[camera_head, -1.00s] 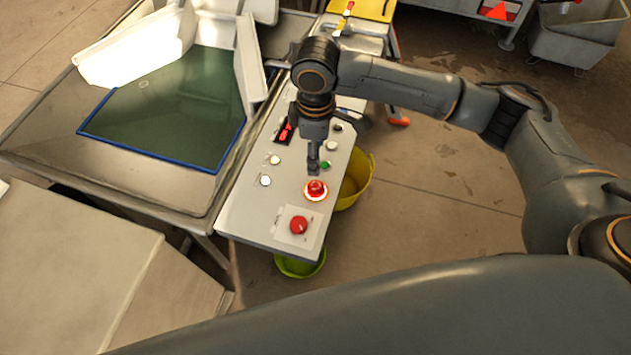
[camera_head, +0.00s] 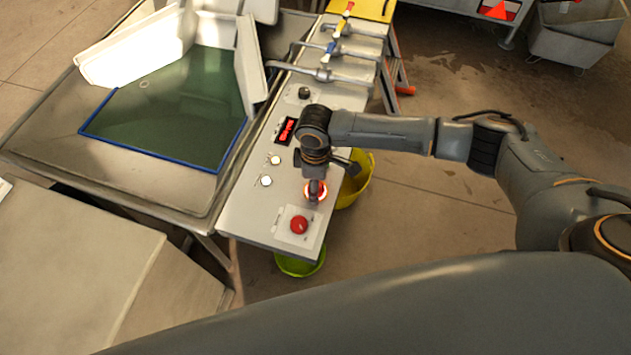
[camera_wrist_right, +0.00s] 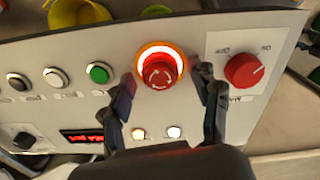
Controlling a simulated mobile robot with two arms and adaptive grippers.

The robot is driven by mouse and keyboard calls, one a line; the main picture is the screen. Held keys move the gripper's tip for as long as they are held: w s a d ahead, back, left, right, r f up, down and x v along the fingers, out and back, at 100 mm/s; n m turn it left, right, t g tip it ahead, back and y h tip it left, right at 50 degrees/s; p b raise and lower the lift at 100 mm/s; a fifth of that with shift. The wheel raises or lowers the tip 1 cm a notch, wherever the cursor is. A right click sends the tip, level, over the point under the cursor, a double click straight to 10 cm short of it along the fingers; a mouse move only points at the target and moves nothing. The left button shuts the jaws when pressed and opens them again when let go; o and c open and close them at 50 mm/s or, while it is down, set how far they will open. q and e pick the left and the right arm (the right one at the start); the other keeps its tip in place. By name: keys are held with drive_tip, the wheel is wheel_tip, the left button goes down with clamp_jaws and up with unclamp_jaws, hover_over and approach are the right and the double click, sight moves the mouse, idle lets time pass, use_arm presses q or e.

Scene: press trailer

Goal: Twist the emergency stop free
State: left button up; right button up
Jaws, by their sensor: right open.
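The emergency stop is a red mushroom button (camera_wrist_right: 160,71) with arrows on its cap and a lit orange-white ring around it, on the grey control panel (camera_wrist_right: 275,118). My right gripper (camera_wrist_right: 168,92) is open in the wrist view, with one finger on each side of the button and a gap between each finger and the cap. In the head view my right gripper (camera_head: 314,199) is over the button and hides most of it; part of the lit ring (camera_head: 307,194) shows. My left gripper is not in view.
A red rotary knob (camera_head: 299,225) is close to the button; it also shows in the wrist view (camera_wrist_right: 244,71). A green button (camera_wrist_right: 99,73), white buttons (camera_wrist_right: 55,77) and a red display (camera_head: 286,131) share the panel. A yellow bucket (camera_head: 357,185) stands beside it.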

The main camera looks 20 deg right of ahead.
drive_tip(key=c, duration=1.2)
drive_tip(key=shift+s+r+m+p, duration=0.1)
drive_tip(key=shift+r+m+p, duration=0.1)
drive_tip(key=shift+m+p, duration=0.6)
drive_tip(key=m+p, duration=0.1)
drive_tip(key=p, duration=0.2)
drive_tip(key=shift+m, duration=0.4)
drive_tip(key=m+p, duration=0.2)
drive_tip(key=shift+m+p, duration=0.4)
drive_tip(key=shift+f+m+p, duration=0.15)
drive_tip(key=shift+m+p, duration=0.45)
drive_tip(key=shift+m, duration=0.2)
